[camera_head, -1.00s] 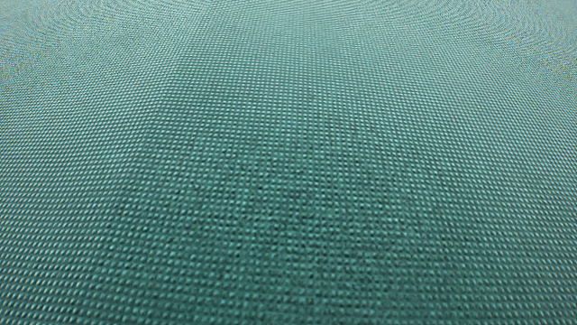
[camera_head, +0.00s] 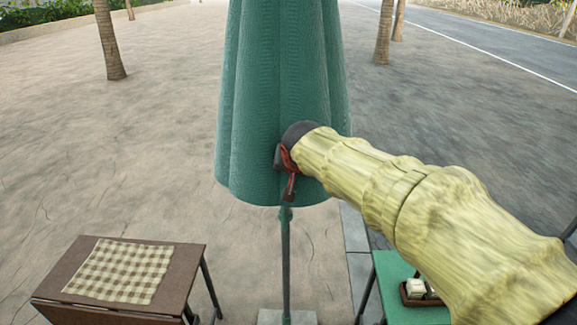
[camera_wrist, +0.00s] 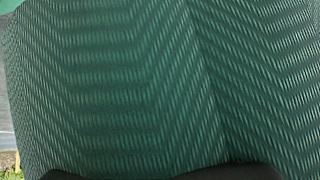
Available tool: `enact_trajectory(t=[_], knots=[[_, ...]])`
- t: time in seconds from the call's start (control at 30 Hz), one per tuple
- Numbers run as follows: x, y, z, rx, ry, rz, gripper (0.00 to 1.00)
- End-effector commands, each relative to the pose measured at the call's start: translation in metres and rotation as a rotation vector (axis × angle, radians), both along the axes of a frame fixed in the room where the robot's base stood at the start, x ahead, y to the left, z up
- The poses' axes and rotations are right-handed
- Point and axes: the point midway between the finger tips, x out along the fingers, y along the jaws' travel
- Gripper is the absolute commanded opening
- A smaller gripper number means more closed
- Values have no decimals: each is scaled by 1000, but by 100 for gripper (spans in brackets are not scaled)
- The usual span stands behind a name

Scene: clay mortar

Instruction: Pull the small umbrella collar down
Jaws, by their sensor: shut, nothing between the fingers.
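The green umbrella (camera_head: 262,95) hangs folded around its pole (camera_head: 286,265) in the head view; its top is out of frame. A small green collar-like piece (camera_head: 286,214) sits on the pole just below the canopy's lower edge. My gripper (camera_head: 289,182), dark with red parts, is at the lower right front of the canopy, above that piece. It is shut with nothing held; its fingertips are hard to make out. Green fabric (camera_wrist: 150,90) fills most of the wrist view, with dark gripper parts along the bottom edge. Any collar inside the folds is hidden.
A brown table (camera_head: 190,262) with a checked cloth (camera_head: 122,270) stands at lower left. A green table (camera_head: 393,268) with a small brown tray (camera_head: 408,299) stands at lower right, partly behind my arm. The pole stands on a grey base (camera_head: 270,317). Paving behind is open, with several tree trunks.

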Motion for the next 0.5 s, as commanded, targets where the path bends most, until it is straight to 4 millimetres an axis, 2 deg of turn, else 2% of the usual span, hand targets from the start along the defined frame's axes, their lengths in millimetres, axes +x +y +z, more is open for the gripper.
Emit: enact_trajectory(t=[0.03, 0.2, 0.4, 0.5], knots=[[0, 0, -24, 0, 1, 0, 0], [0, 0, -67, -1, 1, 0, 0], [0, 0, -105, 0, 1, 0, 0], [0, 0, -117, 0, 0, 0, 0]])
